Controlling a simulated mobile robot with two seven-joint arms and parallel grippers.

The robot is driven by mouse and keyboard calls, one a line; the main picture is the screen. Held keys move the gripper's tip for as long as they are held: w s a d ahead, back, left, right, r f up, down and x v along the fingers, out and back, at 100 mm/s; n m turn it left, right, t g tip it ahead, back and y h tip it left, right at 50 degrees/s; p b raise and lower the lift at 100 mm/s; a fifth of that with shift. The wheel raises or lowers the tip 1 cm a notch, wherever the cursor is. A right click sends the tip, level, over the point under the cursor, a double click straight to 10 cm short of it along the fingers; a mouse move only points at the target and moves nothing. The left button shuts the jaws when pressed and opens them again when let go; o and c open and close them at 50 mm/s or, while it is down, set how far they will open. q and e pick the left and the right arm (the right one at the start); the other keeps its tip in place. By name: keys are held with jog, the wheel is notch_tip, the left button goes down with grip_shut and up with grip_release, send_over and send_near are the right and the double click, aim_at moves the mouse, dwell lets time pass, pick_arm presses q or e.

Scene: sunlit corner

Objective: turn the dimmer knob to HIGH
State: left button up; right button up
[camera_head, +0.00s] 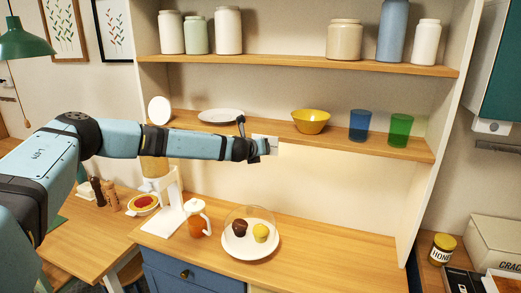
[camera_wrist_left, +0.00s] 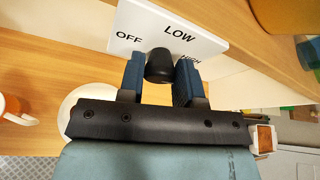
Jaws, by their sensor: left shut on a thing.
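The dimmer is a white plate (camera_head: 272,141) on the wall just below the lower shelf. In the left wrist view the plate (camera_wrist_left: 150,22) carries the words OFF, LOW and HIGH, with HIGH partly covered by a finger. The black dimmer knob (camera_wrist_left: 160,63) stands out from the plate. My left gripper (camera_head: 264,147) reaches it from the left in the head view. In the left wrist view its blue-padded fingers (camera_wrist_left: 159,76) are shut around the knob, one on each side. I cannot see any pointer mark on the knob. My right gripper is not in view.
The lower shelf (camera_head: 350,143) runs just above my left gripper, with a yellow bowl (camera_head: 310,121), blue cup (camera_head: 360,125) and green cup (camera_head: 400,131). The counter's right side is clear.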

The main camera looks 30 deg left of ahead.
pick_arm(q)
jog(key=shift+f+m, duration=0.1)
jog(key=shift+m, duration=0.2)
dwell(0.4)
jog(key=o, duration=0.9)
jog(key=v, duration=0.7)
jog(key=b+v, duration=0.1)
jog(key=v, duration=0.5)
jog(key=shift+s+d+r, duration=0.3)
